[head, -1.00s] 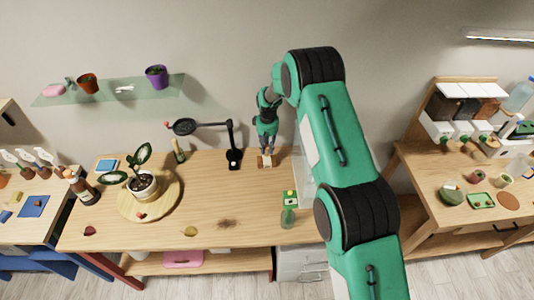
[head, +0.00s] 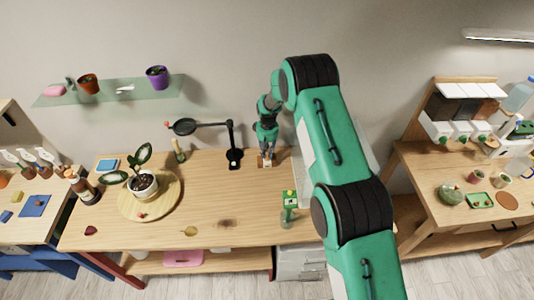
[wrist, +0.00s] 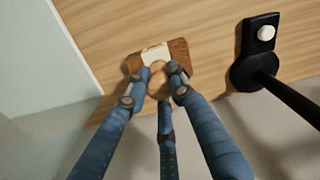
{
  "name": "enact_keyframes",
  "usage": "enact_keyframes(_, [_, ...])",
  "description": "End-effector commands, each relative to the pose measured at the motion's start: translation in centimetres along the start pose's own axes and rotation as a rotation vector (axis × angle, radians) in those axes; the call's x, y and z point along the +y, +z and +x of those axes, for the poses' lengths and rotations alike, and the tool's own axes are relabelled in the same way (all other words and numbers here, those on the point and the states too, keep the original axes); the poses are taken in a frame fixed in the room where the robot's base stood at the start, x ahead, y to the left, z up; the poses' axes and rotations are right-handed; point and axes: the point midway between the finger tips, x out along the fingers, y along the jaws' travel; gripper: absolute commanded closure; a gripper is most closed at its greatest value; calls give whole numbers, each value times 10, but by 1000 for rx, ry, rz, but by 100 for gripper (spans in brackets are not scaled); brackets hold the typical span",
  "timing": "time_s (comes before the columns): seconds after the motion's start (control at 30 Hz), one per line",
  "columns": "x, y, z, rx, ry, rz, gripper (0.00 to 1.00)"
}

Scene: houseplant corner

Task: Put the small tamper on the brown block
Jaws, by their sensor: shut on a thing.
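My gripper (head: 267,157) is at the back of the wooden table, right of the black lamp stand. In the wrist view, its fingers (wrist: 162,73) are shut on a small round light-wood piece, which looks like the small tamper (wrist: 158,84). Fingers hide much of the tamper. The brown block (wrist: 180,49) lies on the table just beyond the fingertips, with a cream patch (wrist: 155,53) in its middle. The tamper overlaps the block's near edge in this view. I cannot tell whether they touch.
The black lamp stand (wrist: 258,60) rises close to the right of the block in the wrist view. A potted plant (head: 144,185) stands on a round board at the table's left. The table's middle is mostly clear.

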Motion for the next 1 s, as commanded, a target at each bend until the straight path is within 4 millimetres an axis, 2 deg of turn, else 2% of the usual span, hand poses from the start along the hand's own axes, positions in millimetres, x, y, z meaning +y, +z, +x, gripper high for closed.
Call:
enact_keyframes(0.1, [0,0,4,0,0,0,99])
enact_keyframes(0.13, [0,0,4,0,0,0,75])
enact_keyframes(0.2, [0,0,3,0,0,0,61])
enact_keyframes(0.23, [0,0,3,0,0,0,58])
enact_keyframes(0.7, [0,0,-1,0,0,0,58])
enact_keyframes(1.0, [0,-1,-28,2,1,0,58])
